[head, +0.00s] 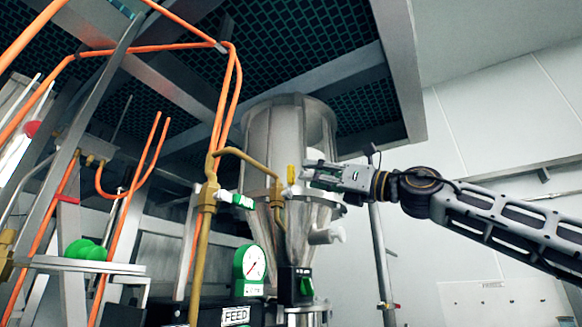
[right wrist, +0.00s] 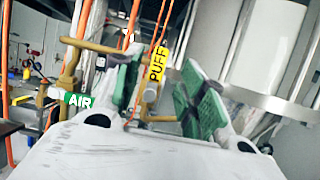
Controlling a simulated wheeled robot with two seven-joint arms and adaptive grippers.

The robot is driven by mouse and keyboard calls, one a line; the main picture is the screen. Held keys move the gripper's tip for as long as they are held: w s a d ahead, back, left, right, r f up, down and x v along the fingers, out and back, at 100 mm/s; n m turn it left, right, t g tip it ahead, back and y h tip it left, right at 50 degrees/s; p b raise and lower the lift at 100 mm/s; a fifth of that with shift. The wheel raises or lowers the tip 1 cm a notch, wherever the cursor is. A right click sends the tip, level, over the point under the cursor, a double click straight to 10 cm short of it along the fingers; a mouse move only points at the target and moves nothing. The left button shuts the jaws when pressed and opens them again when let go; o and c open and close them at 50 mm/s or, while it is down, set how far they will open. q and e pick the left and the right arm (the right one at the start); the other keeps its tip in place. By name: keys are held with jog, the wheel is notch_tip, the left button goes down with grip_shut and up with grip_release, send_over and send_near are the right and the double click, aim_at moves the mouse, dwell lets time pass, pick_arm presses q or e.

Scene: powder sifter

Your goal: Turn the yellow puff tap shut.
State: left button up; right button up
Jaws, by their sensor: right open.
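The yellow puff tap (head: 291,174) shows in the head view as a small upright yellow handle on the brass pipe in front of the hopper. In the right wrist view its yellow handle (right wrist: 157,64) reads PUFF and stands nearly upright, leaning slightly. My right gripper (head: 308,173) comes in from the right, just beside the tap. In the right wrist view the green pads of the right gripper (right wrist: 160,93) are spread apart, with the handle seen between them. I see no contact with either pad. My left gripper is not in view.
The green AIR tap (head: 236,199) sits left of the puff tap, on the brass pipework (head: 203,235). The clear hopper (head: 290,130) stands close behind. A green-rimmed gauge (head: 249,263) and a FEED label (head: 236,316) are below. Orange hoses (head: 229,90) run overhead. The wall side at right is open.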

aim_at(294, 172)
jog(key=shift+p+x, duration=1.65)
jog(key=shift+x, duration=2.2)
grip_shut()
